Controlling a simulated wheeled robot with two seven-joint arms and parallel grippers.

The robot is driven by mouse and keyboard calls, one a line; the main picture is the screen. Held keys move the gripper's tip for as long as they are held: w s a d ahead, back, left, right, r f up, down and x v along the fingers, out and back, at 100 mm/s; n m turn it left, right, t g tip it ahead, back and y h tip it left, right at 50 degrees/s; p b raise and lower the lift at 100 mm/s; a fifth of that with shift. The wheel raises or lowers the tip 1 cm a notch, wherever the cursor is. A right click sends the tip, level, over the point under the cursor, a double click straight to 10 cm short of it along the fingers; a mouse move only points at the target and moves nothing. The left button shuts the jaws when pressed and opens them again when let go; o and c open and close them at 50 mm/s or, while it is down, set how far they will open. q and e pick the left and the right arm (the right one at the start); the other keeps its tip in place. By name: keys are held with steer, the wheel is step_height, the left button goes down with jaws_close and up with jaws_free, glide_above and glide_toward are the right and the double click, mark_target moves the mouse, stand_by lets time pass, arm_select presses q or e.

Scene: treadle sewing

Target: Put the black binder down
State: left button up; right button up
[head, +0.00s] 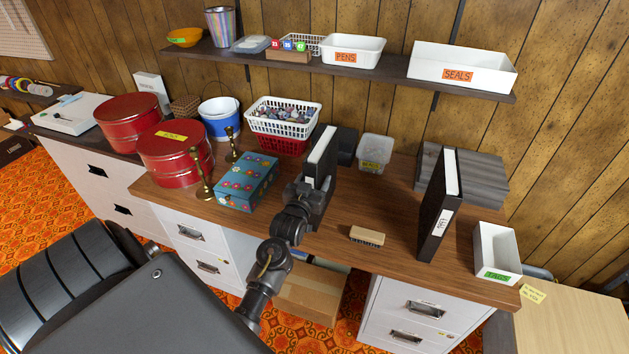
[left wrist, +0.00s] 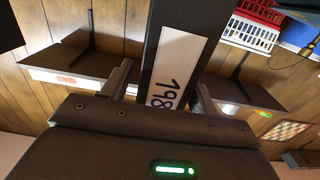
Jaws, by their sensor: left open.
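A black binder (head: 323,150) with white pages stands upright near the middle of the desk, behind my left gripper (head: 313,192). In the left wrist view its spine (left wrist: 150,65) with a white "198…" label (left wrist: 176,65) lies between my two fingers (left wrist: 162,95). The fingers are open, one on each side of the spine. The binder's lower part is hidden by my gripper, so I cannot tell how its base meets the desk. A second black binder (head: 437,205) with a white spine label stands upright further right. My right gripper is not in view.
A floral blue box (head: 247,184) and brass candlesticks (head: 201,175) are close on the left. A brush (head: 367,236) lies at the desk's front. A dark box (head: 347,147) and clear tub (head: 374,152) are behind. Bare desk (head: 395,205) lies between the binders.

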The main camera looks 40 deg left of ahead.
arm_select(q)
steer(key=b+v, duration=0.2)
steer(key=v, duration=1)
steer(key=shift+w+r, duration=0.1)
